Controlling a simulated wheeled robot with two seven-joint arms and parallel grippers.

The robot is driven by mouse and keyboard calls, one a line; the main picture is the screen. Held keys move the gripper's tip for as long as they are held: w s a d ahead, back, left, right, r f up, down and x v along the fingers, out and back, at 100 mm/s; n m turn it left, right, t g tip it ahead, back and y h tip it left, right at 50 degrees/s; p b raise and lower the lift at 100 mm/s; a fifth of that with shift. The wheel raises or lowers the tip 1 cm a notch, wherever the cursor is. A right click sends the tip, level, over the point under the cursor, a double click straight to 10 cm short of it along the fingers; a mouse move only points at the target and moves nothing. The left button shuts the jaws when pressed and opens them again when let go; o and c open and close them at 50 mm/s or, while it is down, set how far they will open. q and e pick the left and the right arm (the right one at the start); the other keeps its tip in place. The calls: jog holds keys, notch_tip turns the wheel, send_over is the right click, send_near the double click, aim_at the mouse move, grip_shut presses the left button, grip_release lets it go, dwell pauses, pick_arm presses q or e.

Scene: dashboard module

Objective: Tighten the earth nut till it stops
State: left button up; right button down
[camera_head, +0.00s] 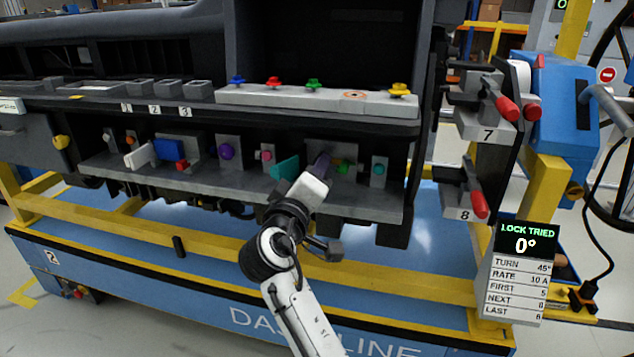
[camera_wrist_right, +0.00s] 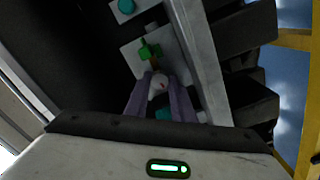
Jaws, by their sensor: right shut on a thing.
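My right gripper (camera_head: 322,163) reaches into the lower shelf of the dashboard module. In the right wrist view my right gripper (camera_wrist_right: 160,92) has its two grey-purple fingers on either side of a small pale round piece (camera_wrist_right: 157,84) with a red mark, and is shut on it. I take this piece for the earth nut, though no label shows. A green cross-shaped part (camera_wrist_right: 150,50) on a brownish stem sits just beyond the fingertips; green also shows beside the gripper in the head view (camera_head: 343,166). My left gripper is not in view.
A teal plate (camera_head: 285,168) stands left of my gripper and a teal knob (camera_head: 379,168) right. A purple knob (camera_head: 226,152) is farther left. Coloured knobs line the ledge (camera_head: 310,97) above. A display (camera_head: 525,242) reads LOCK TRIED 0°, with TURN 45° below.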

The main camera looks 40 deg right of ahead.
jog(key=shift+f+m+b, duration=0.2)
jog(key=shift+m+b, duration=0.25)
jog(key=shift+m, duration=0.15)
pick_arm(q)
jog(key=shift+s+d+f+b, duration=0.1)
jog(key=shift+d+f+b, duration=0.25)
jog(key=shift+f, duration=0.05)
pick_arm(e)
jog(key=shift+r+m, duration=0.1)
jog(key=shift+m, duration=0.4)
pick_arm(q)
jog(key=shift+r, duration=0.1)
pick_arm(e)
jog(key=c, duration=1.8)
grip_release()
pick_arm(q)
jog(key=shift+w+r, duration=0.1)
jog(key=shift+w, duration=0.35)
pick_arm(e)
jog(key=shift+r, duration=0.1)
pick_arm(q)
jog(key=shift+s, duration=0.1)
